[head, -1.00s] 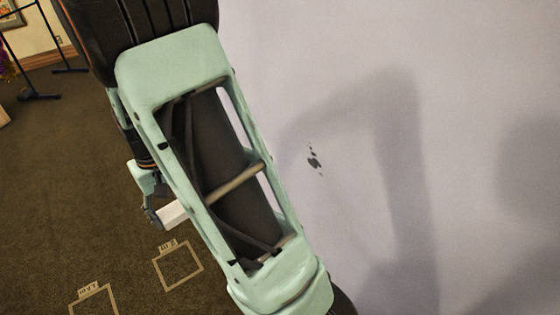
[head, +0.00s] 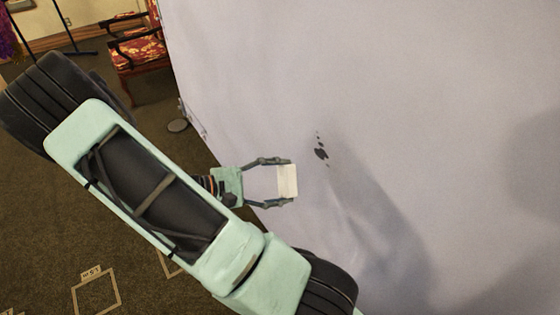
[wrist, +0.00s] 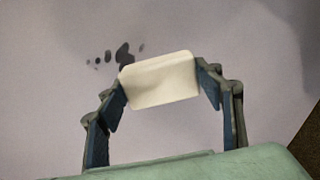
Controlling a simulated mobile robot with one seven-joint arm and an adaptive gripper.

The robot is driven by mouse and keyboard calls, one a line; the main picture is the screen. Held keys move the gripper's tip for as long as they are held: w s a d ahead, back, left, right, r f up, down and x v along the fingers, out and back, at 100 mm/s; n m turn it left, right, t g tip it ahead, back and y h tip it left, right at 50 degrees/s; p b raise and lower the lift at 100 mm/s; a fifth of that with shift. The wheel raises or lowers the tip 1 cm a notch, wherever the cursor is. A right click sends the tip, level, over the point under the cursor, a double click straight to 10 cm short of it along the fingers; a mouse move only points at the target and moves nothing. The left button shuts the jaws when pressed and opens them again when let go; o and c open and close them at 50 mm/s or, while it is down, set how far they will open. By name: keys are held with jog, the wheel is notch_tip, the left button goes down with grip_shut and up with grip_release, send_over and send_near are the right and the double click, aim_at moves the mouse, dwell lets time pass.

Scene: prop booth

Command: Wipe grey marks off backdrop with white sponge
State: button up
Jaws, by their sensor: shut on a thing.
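The backdrop (head: 410,100) is a pale lilac-grey sheet filling the right of the head view. Several dark grey marks (head: 321,153) sit on it in a small cluster. My gripper (head: 286,181) is shut on the white sponge (head: 288,180), held between its two fingertips. In the head view the sponge is left of and a little below the marks. In the wrist view the sponge (wrist: 159,79) is in the middle, and the marks (wrist: 122,55) show just past its upper left edge, partly hidden by it. I cannot tell whether the sponge touches the backdrop.
A red patterned chair (head: 137,50) stands behind the backdrop's left edge. A dark stand (head: 72,40) is at the far upper left. Floor outlines in tape (head: 97,293) lie at lower left. My arm's shadow falls on the backdrop, right of the marks.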

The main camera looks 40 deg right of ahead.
aim_at(331, 158)
jog(key=w+d+r+n+t+h, duration=0.1)
jog(key=h, duration=0.1)
jog(key=w+d+r+n+t+h, duration=0.1)
jog(key=w+r+t+h, duration=0.1)
jog(key=shift+w+d+r+n, duration=0.25)
jog(key=shift+d+n, duration=0.1)
jog(key=shift+n, duration=0.05)
jog(key=shift+s+d+b, duration=0.15)
jog(key=shift+d+b, duration=0.1)
jog(key=shift+d, duration=1.25)
jog(key=shift+s+d+b, duration=0.15)
jog(key=shift+d+b, duration=0.05)
jog(key=shift+d, duration=1.25)
jog(key=shift+s+d, duration=0.15)
jog(key=shift+d, duration=0.75)
jog(key=shift+s, duration=0.1)
jog(key=shift+s+a, duration=0.15)
jog(key=shift+s, duration=0.7)
jog(key=shift+s+a, duration=0.15)
jog(key=shift+s, duration=2.5)
jog(key=shift+w, duration=0.15)
